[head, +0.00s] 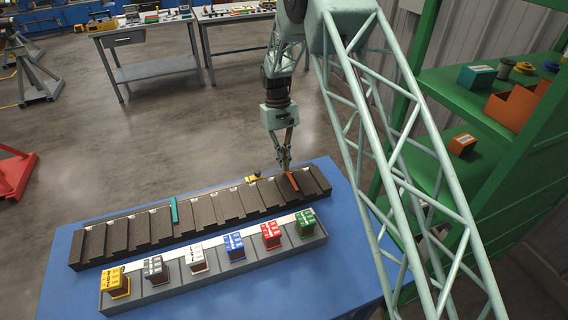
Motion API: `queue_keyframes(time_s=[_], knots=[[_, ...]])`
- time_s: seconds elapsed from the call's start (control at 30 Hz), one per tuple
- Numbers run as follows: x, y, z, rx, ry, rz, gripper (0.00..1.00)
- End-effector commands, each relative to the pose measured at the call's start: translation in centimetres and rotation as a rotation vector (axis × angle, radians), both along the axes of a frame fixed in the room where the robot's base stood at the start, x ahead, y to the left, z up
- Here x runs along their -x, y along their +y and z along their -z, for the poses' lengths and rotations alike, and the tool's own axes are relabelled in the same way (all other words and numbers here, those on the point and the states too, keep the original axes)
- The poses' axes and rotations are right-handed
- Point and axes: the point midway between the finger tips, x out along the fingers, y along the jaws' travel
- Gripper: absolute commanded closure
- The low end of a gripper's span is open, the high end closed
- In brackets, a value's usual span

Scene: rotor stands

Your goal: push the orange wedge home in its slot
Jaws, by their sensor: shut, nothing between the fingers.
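The orange wedge (293,181) stands in a slot near the right end of the long dark slotted block (155,229) on the blue table. My gripper (284,169) points down just behind and left of the wedge's upper end. Its fingers are shut and hold nothing. I cannot tell whether the fingertips touch the wedge or how deep the wedge sits.
A teal wedge (174,210) and a small yellow piece (252,179) are on the same block. In front, a grey rack (217,260) carries several coloured blocks. A green shelf (455,90) stands at the right. Bare blue table (65,290) shows at the left front.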

Motion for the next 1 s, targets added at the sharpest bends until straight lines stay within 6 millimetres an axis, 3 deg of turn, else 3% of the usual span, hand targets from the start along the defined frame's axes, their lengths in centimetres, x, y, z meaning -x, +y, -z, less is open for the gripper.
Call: queue_keyframes(time_s=[0.27,0.7,1.0], knots=[[-0.8,0.3,0.1,0.0,0.0,0.001,1.0],[-3.8,1.2,0.0,-0.001,-0.001,0.003,1.0],[-4.7,1.6,-3.4,-0.001,-0.003,0.003,1.0]])
